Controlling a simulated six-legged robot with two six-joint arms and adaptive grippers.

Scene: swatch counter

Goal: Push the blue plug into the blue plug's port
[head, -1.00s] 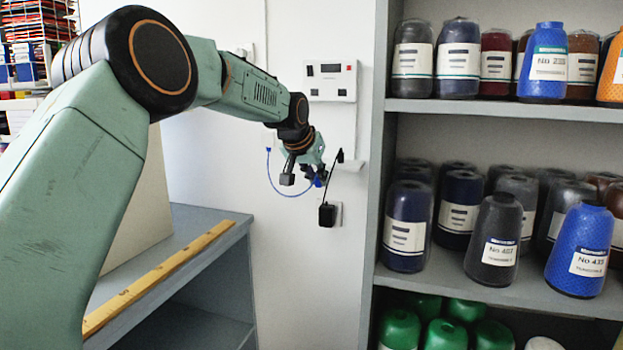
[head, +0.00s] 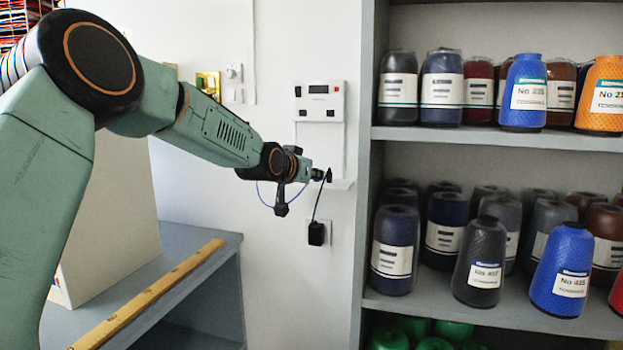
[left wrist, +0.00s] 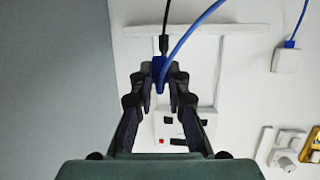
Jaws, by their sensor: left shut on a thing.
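My left gripper (head: 318,175) is in front of the wall, just left of a small white ledge below a white wall unit (head: 320,101). In the left wrist view the gripper (left wrist: 159,76) is shut on the blue plug (left wrist: 158,67), which sits between the fingertips. Its blue cable (left wrist: 190,36) curves up and right in that view; in the head view the cable (head: 259,194) loops left of the gripper. The plug is hidden in the head view. I cannot make out its port, or whether the plug touches anything. My right gripper is not in view.
A black cable runs from a black adapter (head: 316,233) up to the ledge (head: 341,184), close to my gripper. A shelf unit (head: 368,150) with yarn cones stands at right. A grey counter with a yellow ruler (head: 150,294) is at lower left.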

